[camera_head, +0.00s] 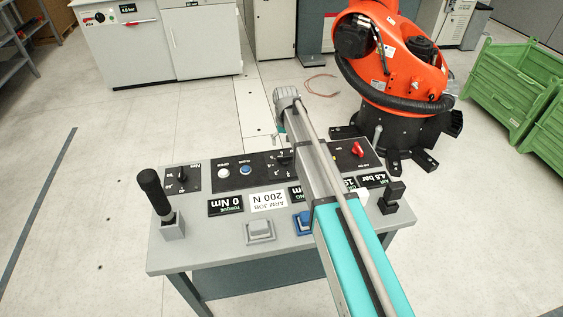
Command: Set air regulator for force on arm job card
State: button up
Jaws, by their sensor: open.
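A white job card (268,201) reading "ARM JOB 200 N" lies upside down to me on the grey console (190,253). A black display (372,181) at the console's right appears to read "AIR 4.5 bar". A dark knob (285,158) with white marks around it sits on the black panel beside my arm. I cannot tell for sure which control is the air regulator. My teal and grey arm crosses above the console and hides part of its middle, including some displays. My gripper is not visible.
A black-handled lever (152,190) rises at the console's left. A red handle (358,149) and a black block (391,195) are at its right. An orange robot (395,60) stands behind, with green crates (510,90) to its right. Floor is clear to the left.

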aim_at(285, 157)
jog(key=shift+f+b, duration=3.75)
jog(key=shift+f, duration=0.3)
jog(key=c, duration=0.8)
